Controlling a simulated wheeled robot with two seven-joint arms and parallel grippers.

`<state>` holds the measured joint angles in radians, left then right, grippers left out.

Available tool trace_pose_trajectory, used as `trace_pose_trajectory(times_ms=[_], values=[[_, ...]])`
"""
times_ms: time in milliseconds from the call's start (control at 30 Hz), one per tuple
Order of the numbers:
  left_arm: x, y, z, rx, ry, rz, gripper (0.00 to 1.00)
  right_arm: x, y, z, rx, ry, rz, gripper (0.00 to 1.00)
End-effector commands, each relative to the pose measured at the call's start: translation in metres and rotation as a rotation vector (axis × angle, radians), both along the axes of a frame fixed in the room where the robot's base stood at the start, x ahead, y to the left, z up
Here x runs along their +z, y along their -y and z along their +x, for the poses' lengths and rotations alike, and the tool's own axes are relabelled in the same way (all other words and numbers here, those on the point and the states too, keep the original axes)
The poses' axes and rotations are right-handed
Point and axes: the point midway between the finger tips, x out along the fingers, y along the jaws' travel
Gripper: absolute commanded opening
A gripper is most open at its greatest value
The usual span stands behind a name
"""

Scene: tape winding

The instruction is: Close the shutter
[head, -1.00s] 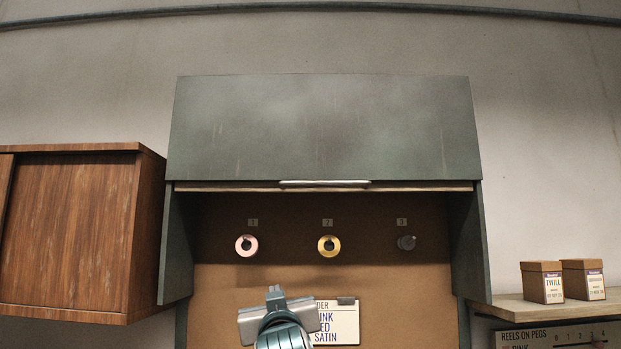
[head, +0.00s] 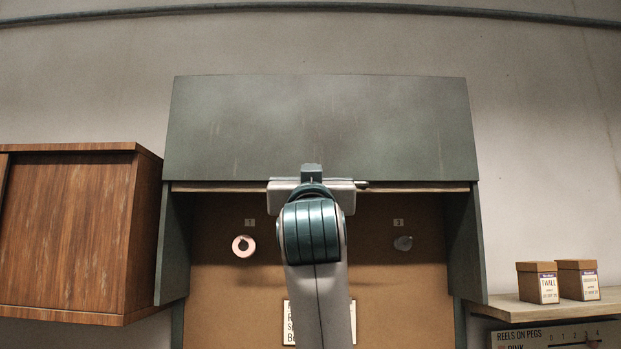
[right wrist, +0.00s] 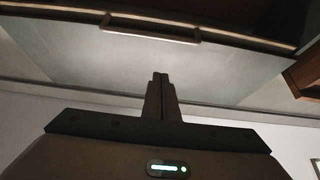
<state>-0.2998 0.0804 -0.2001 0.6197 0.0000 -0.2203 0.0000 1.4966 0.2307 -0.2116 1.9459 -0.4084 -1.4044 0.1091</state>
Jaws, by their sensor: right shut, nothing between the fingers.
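The grey-green shutter (head: 318,125) is up at the top of the cabinet, above the open front. Its handle is a pale bar along its lower edge, mostly hidden by my right gripper in the head view; its right end (head: 362,184) shows. The right wrist view shows the shutter (right wrist: 85,60) and the whole handle (right wrist: 150,28). My right gripper (head: 311,168) is shut and empty, raised in front of the shutter's lower edge. In the wrist view its fingertips (right wrist: 160,76) appear apart from the handle; contact cannot be told from the head view. My left gripper is out of view.
Inside the cabinet, a pink reel (head: 243,246) hangs at peg 1, and peg 3 (head: 403,243) is bare. A wooden cabinet (head: 65,235) stands left. Two boxes (head: 538,282) sit on a shelf (head: 505,309) at right.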

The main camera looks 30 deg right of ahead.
Motion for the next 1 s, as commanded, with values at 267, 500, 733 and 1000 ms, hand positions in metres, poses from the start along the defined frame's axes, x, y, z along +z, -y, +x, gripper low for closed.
trace_pose_trajectory(times_ms=[267,500,733,1000], values=[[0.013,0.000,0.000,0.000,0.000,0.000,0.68,0.010,0.007,0.012,-0.002,-0.002,0.000,0.00],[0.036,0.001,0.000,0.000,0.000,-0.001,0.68,0.028,0.022,0.034,-0.002,-0.004,0.000,0.00],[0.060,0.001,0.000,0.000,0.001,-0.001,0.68,0.045,0.037,0.059,-0.002,-0.002,0.000,0.00],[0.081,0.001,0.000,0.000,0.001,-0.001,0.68,0.038,0.047,0.077,-0.001,-0.004,-0.001,0.00]])
